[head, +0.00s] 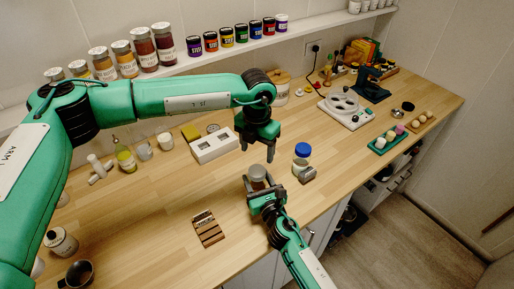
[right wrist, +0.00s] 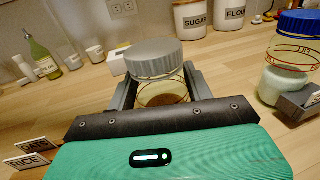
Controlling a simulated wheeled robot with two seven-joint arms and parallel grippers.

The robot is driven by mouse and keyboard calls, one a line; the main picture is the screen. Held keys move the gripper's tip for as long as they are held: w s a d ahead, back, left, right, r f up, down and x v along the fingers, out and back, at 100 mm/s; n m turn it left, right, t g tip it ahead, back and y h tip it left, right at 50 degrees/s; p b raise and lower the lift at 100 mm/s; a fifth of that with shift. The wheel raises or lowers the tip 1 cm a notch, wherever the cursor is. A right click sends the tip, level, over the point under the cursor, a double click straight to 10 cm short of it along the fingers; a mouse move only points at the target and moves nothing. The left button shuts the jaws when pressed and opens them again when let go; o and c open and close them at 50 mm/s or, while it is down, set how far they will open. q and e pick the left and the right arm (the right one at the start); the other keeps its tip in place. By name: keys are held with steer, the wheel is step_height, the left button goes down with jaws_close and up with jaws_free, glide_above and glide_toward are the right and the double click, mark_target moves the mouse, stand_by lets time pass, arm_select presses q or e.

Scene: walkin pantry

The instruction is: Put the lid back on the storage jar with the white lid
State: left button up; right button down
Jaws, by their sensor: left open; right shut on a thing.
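A small glass jar (right wrist: 160,94) stands on the worktop between the fingers of my right gripper (head: 262,182), which is shut on it. A pale grey-white ribbed lid (right wrist: 153,58) sits on top of the jar; it also shows in the head view (head: 257,172). I cannot tell whether it is fully seated. Something brownish shows low in the jar. My left gripper (head: 258,150) is open and empty, with its fingers pointing down, above and just behind the jar. A second jar with a blue lid (head: 302,149) stands to the right.
A grey block (head: 307,174) lies beside the blue-lidded jar. A white box (head: 214,145) stands behind to the left, and a brown slotted block (head: 208,228) lies at the front left. A white kitchen scale-like device (head: 345,110) is farther right. Bare wood surrounds the held jar.

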mark_target(257, 171)
arm_select(q)
steer(key=shift+f, duration=4)
steer(key=c, duration=1)
steer(key=shift+m, duration=0.3)
